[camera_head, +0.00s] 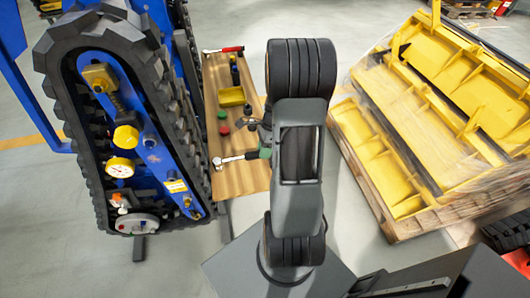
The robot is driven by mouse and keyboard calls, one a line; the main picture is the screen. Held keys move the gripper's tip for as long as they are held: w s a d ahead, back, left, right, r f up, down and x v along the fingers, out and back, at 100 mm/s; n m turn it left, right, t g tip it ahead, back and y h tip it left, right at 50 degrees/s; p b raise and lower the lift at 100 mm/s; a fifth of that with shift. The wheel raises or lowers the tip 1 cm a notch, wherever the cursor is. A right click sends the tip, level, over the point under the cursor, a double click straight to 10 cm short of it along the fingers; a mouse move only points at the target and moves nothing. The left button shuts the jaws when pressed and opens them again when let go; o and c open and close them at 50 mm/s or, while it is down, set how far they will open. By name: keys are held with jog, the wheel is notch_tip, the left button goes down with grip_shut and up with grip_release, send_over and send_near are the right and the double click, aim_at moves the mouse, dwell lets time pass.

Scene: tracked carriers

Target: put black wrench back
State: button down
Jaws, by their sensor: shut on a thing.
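My arm rises in the middle of the view over the right side of a wooden board. A small part of my gripper (254,125) shows at the arm's left edge, above the board. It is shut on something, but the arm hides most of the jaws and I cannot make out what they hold. I cannot pick out the black wrench with certainty. A silver wrench with a green handle (230,159) lies at the board's near end. A wrench with a red handle (226,50) lies at its far end.
The wooden board (232,185) also carries a yellow tray (231,97), a red round piece (224,130), a green one (222,114) and a black item (234,73). A blue tracked carrier (125,130) stands close on the left. A pallet of yellow parts (400,190) stands right.

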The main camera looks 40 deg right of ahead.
jog(key=shift+w+d+f, duration=0.2)
jog(key=shift+w+f, duration=0.6)
jog(key=shift+f, duration=0.2)
jog(key=shift+s+f+p, duration=0.1)
jog(key=shift+f+p, duration=0.3)
jog(key=shift+f, duration=1.1)
jog(key=c, duration=0.8)
grip_release()
